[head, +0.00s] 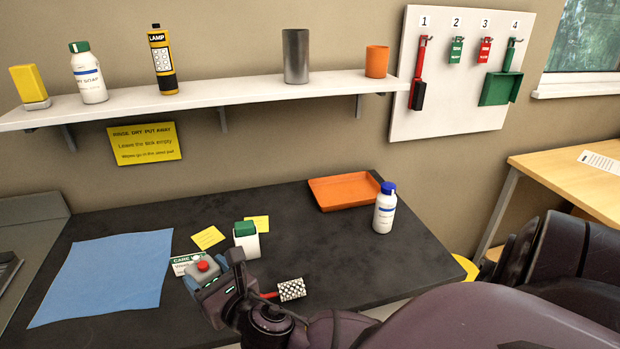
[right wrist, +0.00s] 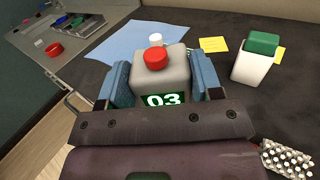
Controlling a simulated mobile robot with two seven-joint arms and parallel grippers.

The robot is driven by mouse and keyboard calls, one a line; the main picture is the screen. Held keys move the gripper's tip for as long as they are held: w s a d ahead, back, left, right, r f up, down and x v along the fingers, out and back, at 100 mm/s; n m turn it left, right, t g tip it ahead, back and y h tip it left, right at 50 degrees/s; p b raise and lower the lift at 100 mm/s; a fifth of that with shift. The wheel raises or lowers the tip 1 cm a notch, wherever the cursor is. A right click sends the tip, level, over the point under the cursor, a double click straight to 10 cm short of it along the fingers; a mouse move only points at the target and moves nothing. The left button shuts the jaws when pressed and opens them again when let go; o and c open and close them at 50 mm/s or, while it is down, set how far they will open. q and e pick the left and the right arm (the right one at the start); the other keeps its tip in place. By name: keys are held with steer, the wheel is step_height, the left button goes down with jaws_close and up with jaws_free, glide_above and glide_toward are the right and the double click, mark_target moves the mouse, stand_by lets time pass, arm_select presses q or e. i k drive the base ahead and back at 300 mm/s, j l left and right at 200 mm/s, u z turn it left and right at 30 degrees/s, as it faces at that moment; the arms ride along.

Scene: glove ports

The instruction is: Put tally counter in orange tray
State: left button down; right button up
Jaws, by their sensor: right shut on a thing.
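The tally counter (head: 208,275) is a grey block with a red button on top and a green "03" display, seen closely in the right wrist view (right wrist: 160,75). My right gripper (head: 213,282) is shut on it, with a blue finger on each side. It is over the front part of the dark worktop; I cannot tell whether it touches the top. The orange tray (head: 345,191) is shallow and looks empty, at the back right of the worktop. My left gripper is not in view.
A white bottle with a blue cap (head: 384,208) stands by the tray's right front corner. A white box with a green lid (head: 246,240) stands just behind my right gripper. A blue cloth (head: 105,275) lies left.

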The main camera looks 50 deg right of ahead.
mark_target(338, 195)
steer(key=k+l+u, duration=0.1)
steer(key=l+u, duration=0.2)
steer(key=k+l+u, duration=0.15)
steer(key=l+u, duration=0.15)
steer(key=k+l+u, duration=0.3)
steer(key=l, duration=0.3)
steer(key=k+l+u, duration=0.2)
steer(key=k+l, duration=1.7)
steer(key=i, duration=0.4)
steer(key=l+u, duration=0.05)
